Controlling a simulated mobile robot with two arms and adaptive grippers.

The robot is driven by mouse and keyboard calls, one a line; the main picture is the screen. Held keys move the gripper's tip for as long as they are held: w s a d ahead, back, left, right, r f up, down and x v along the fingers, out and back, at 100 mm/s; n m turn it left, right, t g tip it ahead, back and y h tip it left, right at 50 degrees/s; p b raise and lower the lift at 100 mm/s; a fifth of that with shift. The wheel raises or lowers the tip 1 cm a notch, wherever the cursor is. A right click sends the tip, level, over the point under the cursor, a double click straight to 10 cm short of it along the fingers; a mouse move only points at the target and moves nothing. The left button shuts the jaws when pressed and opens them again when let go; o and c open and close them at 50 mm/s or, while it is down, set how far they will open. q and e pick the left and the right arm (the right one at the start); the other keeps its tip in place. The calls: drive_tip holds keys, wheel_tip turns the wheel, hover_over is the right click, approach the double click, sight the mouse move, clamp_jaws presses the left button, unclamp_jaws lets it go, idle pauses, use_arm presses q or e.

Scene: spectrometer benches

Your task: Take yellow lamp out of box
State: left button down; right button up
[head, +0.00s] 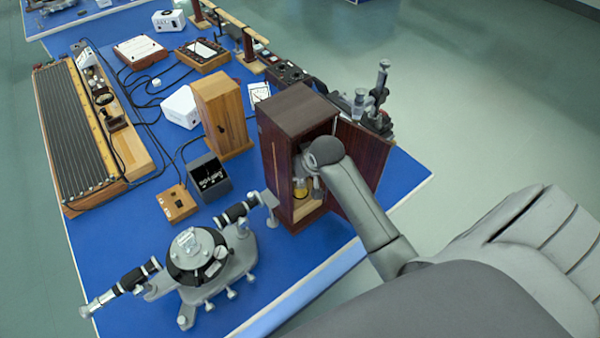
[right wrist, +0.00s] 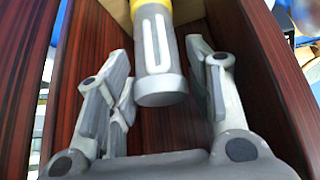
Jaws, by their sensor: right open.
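The dark red-brown wooden box (head: 283,160) stands on the blue bench with its door (head: 362,165) swung open to the right. The yellow lamp (head: 300,193) is inside the box, low down and partly hidden by my right arm. In the right wrist view the lamp shows as a grey cylinder (right wrist: 158,70) with a pale slot and a yellow part at the top edge. My right gripper (right wrist: 160,75) is inside the box, open, with one finger on each side of the cylinder and a gap visible on both sides. My left gripper is out of view.
A spectrometer (head: 195,258) stands close in front of the box on the left. A lighter wooden box (head: 222,112) is behind it to the left. Another instrument (head: 362,105) stands behind the open door. The bench edge (head: 385,205) is near on the right.

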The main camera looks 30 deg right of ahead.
clamp_jaws()
idle(0.4)
